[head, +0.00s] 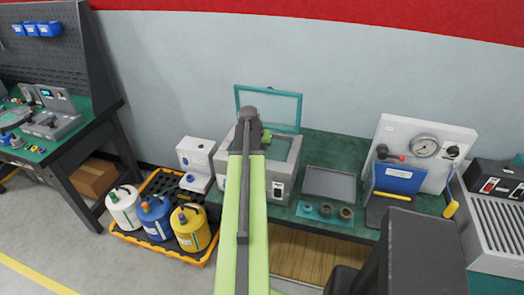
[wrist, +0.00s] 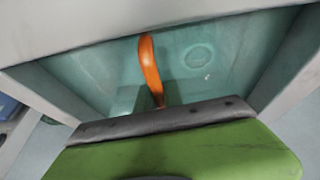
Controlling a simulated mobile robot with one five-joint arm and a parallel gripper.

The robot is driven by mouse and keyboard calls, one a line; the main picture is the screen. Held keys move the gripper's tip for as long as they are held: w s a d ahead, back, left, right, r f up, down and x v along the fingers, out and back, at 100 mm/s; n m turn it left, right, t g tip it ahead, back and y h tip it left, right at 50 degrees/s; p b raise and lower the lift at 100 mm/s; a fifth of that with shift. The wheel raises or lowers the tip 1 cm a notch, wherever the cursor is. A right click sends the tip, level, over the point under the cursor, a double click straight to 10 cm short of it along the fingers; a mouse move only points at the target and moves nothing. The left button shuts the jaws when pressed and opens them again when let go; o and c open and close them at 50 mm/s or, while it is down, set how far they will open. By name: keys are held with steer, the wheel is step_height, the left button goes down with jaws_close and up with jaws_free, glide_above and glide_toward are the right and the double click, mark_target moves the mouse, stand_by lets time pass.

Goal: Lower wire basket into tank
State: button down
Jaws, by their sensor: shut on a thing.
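The tank (head: 287,187) is a grey box on the green bench with its teal-framed lid (head: 283,107) raised at the back. My gripper (head: 266,136) is over the tank in the head view, mostly hidden by my arm. In the wrist view the tank's pale inner walls (wrist: 285,62) and teal bottom surround the view beyond my gripper (wrist: 157,108). An orange curved strip (wrist: 150,68), which looks like the wire basket's handle, rises just beyond the gripper's grey edge. My gripper is shut on it. The basket's mesh is hidden, so its height in the tank cannot be told.
A grey tray (head: 329,184) and a teal holder with rings (head: 325,212) lie right of the tank. A gauge panel (head: 425,150) stands further right. A white device (head: 197,160) is left of the tank. Several jugs stand in a yellow-rimmed floor tray (head: 165,249).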

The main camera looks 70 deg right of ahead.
steer(key=shift+f+b, duration=0.35)
steer(key=shift+f, duration=0.05)
steer(key=c, duration=1.4)
jaws_free()
steer(key=shift+r, duration=0.15)
step_height(320, 180, up, 11)
steer(key=p, duration=1.1)
